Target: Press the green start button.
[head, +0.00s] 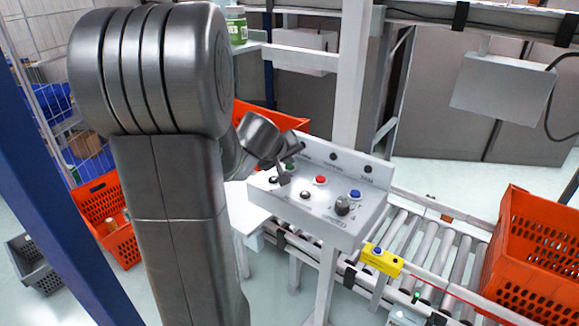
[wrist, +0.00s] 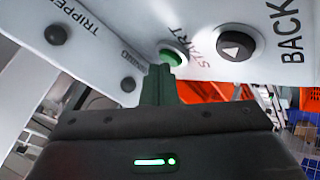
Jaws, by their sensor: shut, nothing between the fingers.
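The green start button (wrist: 171,57) sits on the light grey control panel, beside the printed word START in the wrist view. In the head view the green button (head: 290,164) shows partly behind my gripper on the control panel (head: 325,224). My gripper (head: 284,179) reaches down over the left part of the panel. In the wrist view my gripper (wrist: 159,68) has its fingers together with nothing between them. The fingertips overlap the lower left edge of the green button. I cannot tell whether they touch it.
Close by are a black arrow button (wrist: 236,46) marked BACK, a red button (head: 320,180), a blue button (head: 355,194) and a black knob (head: 342,205). A roller conveyor (head: 431,247) with a yellow box (head: 382,260) and an orange tote (head: 535,255) lies right.

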